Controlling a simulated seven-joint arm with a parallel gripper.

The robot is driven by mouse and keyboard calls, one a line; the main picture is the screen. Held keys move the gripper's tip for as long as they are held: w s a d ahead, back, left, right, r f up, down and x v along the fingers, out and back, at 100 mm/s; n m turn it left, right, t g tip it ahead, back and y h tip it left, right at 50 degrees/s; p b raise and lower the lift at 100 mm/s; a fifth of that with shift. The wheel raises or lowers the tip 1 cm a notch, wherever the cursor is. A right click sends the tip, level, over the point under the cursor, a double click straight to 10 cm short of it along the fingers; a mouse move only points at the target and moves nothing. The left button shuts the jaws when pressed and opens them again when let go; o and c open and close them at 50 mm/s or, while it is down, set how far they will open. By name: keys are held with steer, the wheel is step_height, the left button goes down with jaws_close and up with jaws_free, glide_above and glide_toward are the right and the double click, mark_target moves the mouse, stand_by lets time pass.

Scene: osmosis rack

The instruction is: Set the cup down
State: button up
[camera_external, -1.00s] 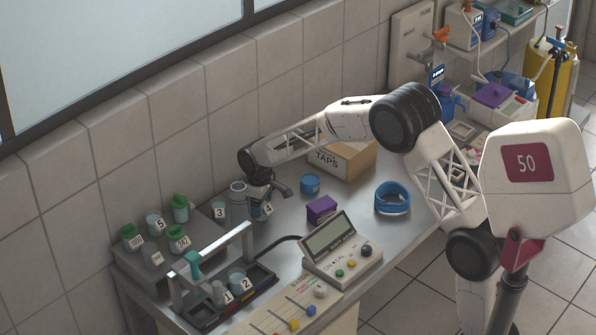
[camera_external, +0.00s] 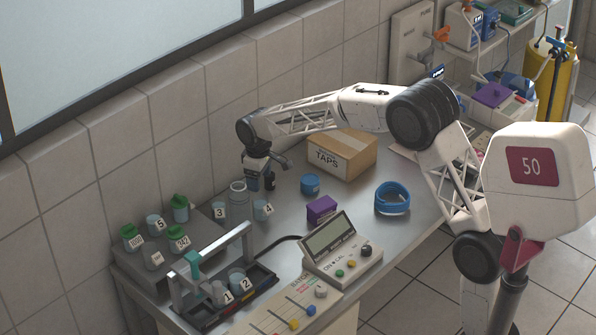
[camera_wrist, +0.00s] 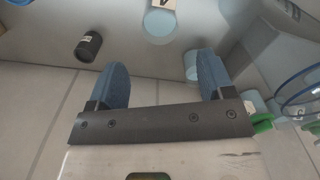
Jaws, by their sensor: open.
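The cup labelled 4 (camera_external: 263,209) stands upright on the steel bench, right of the cup labelled 3 (camera_external: 219,211). Its label and pale blue side show at the top of the wrist view (camera_wrist: 159,24). My gripper (camera_external: 262,182) is above and behind it, apart from it. In the wrist view my two blue fingers (camera_wrist: 163,80) are spread wide with nothing between them. A pale blue vessel (camera_wrist: 192,65) shows partly behind the right finger; I cannot tell which one it is.
A clear jar (camera_external: 238,194) stands close behind cups 3 and 4. A blue tub (camera_external: 310,185), a purple box (camera_external: 321,209) and a cardboard box (camera_external: 341,153) are to the right. The rack (camera_external: 222,292) holds cups 1 and 2 at the front. A dark cylinder (camera_wrist: 88,46) lies near my left finger.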

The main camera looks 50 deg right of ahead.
stand_by(0.5)
steer(key=s+a+r+m, duration=0.1)
steer(key=s+r, duration=0.4)
steer(key=s, duration=0.4)
steer(key=s+r+t, duration=0.1)
steer(key=s+r, duration=0.4)
steer(key=s, duration=0.3)
steer(key=s+a+r+m, duration=0.1)
steer(key=s+r, duration=0.3)
steer(key=s, duration=0.5)
steer(key=s+f+m+t, duration=0.1)
steer(key=s+f+m, duration=0.1)
steer(key=s, duration=2.7)
steer(key=shift+s+a+m+t, duration=0.2)
steer(key=shift+a+m+t, duration=0.05)
steer(key=shift+m+t, duration=0.05)
